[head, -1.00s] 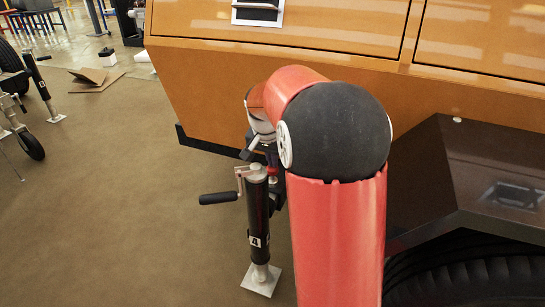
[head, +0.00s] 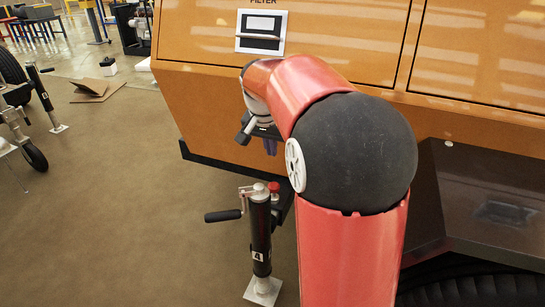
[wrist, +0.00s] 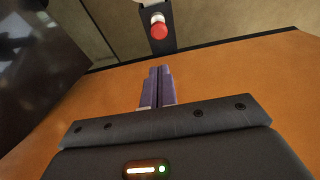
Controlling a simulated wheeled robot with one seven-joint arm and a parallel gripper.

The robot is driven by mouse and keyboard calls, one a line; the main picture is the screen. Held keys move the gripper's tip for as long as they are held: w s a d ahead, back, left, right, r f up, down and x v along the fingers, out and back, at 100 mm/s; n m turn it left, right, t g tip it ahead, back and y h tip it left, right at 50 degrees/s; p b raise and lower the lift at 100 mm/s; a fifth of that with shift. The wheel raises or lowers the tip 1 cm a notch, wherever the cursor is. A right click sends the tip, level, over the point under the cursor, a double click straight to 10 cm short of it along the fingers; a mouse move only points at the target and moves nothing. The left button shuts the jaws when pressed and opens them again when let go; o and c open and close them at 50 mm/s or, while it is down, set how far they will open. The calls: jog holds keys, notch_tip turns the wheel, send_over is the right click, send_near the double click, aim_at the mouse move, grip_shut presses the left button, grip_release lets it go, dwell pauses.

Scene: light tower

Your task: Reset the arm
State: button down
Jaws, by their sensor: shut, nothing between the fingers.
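My red arm with its black joint fills the middle right of the head view. My gripper (head: 269,147) is at its far end, close to the orange cabinet body (head: 190,90) and above the black jack (head: 260,235). In the wrist view my gripper (wrist: 160,72) shows two purple fingers pressed together with nothing between them. A red knob (wrist: 159,30) on a dark bracket lies beyond the fingertips, apart from them. The same red knob (head: 274,187) shows below my gripper in the head view.
The jack has a crank handle (head: 222,215) sticking out left. A dark fender (head: 480,200) and tyre (head: 470,291) stand at right. A filter panel (head: 261,32) is on the orange body. The floor (head: 120,200) at left is mostly clear, with cardboard (head: 97,90) farther back.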

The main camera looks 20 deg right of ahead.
jog(key=shift+v, duration=0.8)
jog(key=s+a+r+n+t+y+p, duration=0.1)
jog(key=s+a+n+p, duration=0.2)
jog(key=s, duration=0.9)
jog(key=s+a+r+n+t+y+p, duration=0.1)
jog(key=s+a+n, duration=0.5)
jog(key=s, duration=0.7)
jog(key=shift+s+a+r+t+p, duration=0.2)
jog(key=shift+a+r+t+p, duration=0.5)
jog(key=shift+p, duration=0.5)
